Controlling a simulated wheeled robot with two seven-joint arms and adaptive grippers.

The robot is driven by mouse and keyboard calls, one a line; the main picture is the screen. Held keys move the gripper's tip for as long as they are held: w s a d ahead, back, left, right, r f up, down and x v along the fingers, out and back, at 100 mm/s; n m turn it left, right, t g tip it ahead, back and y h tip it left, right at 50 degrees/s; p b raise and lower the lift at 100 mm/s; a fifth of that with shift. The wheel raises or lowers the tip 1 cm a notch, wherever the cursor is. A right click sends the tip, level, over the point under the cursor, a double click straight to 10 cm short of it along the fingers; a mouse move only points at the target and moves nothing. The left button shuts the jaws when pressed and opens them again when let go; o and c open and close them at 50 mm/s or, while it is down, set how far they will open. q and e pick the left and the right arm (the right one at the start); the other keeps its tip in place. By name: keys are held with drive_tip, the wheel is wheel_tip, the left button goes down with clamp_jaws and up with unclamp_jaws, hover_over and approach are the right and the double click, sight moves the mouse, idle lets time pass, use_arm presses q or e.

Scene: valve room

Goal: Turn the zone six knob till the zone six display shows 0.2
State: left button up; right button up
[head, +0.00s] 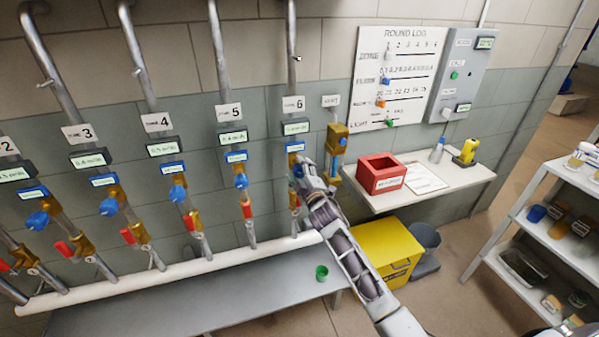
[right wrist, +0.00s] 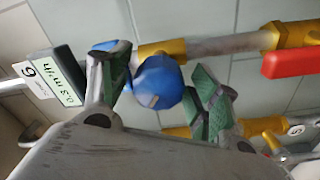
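The zone six display (head: 295,128) sits under the "6" sign (head: 293,104) on the wall pipe. In the right wrist view this display (right wrist: 72,97) appears turned sideways and seems to read 0.3 m³/h. The blue zone six knob (right wrist: 158,82) is on its brass valve, between the green-padded fingers of my right gripper (right wrist: 165,92). The fingers are apart, with a gap showing on the right side of the knob; I cannot tell whether the left finger touches it. In the head view my right gripper (head: 312,176) largely hides the knob. My left gripper is out of view.
The zone five knob (head: 240,181) and red valve handle (head: 247,209) are just left. A red box (head: 381,174) stands on the white shelf (head: 440,188) at right. A yellow bin (head: 386,247) is below. A green cup (head: 322,273) stands on the grey bench (head: 200,300).

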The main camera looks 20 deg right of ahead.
drive_tip(key=shift+s, duration=0.2)
drive_tip(key=shift+s+d, duration=0.1)
drive_tip(key=shift+s, duration=1.1)
drive_tip(key=s, duration=0.9)
drive_tip(key=shift+d+f, duration=0.2)
drive_tip(key=shift+s, duration=0.1)
